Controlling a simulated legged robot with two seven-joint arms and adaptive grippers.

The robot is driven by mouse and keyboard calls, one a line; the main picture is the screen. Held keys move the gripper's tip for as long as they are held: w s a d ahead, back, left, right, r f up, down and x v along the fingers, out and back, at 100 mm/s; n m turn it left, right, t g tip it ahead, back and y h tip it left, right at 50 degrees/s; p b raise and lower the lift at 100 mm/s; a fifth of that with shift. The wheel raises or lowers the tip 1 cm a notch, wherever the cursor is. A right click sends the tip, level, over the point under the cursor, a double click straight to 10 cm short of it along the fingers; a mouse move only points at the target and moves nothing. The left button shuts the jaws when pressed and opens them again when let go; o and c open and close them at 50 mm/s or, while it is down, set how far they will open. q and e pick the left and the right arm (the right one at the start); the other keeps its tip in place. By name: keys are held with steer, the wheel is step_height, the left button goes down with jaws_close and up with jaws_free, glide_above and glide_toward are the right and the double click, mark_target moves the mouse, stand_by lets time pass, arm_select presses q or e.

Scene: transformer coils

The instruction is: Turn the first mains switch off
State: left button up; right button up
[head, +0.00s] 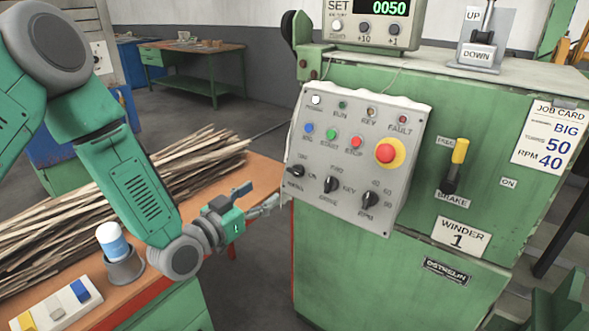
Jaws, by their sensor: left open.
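The mains switch (297,171) is a black rotary knob at the lower left of the grey control panel (345,200) on the green winder marked 1. OFF and ON labels sit around it; I cannot clearly tell which way its pointer faces. My left gripper (260,198) is open and empty, with its fingers pointing right. In the picture its tips are just left of the panel's lower left edge, below and left of the mains knob. I see no contact with the knob. My right gripper is not in view.
Drive (331,184) and RPM (370,200) knobs sit right of the mains knob, under buttons and a red emergency stop (386,153). A brake lever (455,165) stands further right.

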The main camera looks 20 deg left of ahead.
mark_target(292, 173)
arm_select(q)
steer(key=x, duration=1.1)
steer(key=shift+w+d+f, duration=0.15)
steer(key=shift+w, duration=0.15)
steer(key=c, duration=1.1)
